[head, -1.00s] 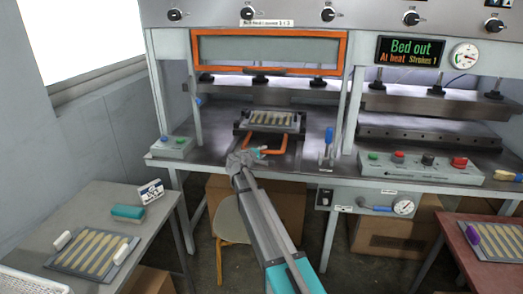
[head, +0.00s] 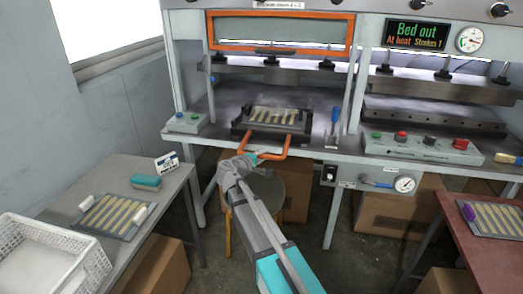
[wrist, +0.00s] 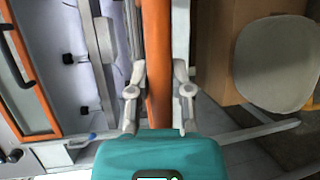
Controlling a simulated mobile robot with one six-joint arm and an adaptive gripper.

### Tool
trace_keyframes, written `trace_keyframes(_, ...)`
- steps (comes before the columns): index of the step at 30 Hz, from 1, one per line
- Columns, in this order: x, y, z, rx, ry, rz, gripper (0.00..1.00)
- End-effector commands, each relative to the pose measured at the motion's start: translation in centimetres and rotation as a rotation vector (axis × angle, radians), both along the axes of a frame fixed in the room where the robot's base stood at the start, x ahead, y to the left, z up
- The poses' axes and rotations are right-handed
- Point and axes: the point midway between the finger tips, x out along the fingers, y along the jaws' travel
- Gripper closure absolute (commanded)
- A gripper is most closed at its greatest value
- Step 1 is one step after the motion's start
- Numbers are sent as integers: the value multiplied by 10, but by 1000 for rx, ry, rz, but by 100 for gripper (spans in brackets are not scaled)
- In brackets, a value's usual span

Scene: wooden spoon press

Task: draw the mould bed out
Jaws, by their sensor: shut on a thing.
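The mould bed (head: 304,122) is a dark plate in the left press bay, carrying a mould with several pale wooden spoon shapes (head: 273,115). Its orange loop handle (head: 287,149) reaches out past the bench's front edge. My gripper (head: 257,157) is at the handle's front left. In the wrist view, the fingers (wrist: 159,72) are shut on an orange bar of the handle (wrist: 157,50), one on either side. The exact contact is small in the head view.
The orange-framed guard (head: 350,38) is raised above the bay. A blue-handled lever (head: 334,116) stands right of the bed. A left side table (head: 150,192) holds another spoon tray and a white basket (head: 88,258). A stool (head: 268,192) stands under the bench. The display (head: 418,36) reads "Bed out".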

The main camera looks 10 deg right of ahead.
Motion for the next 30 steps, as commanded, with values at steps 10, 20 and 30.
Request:
trace_keyframes(10, -33, 10, -1, 2, 2, -5, 100)
trace_keyframes(20, -32, 11, -1, 0, 2, -5, 100)
trace_keyframes(30, -32, 13, 0, 0, 1, 1, 38)
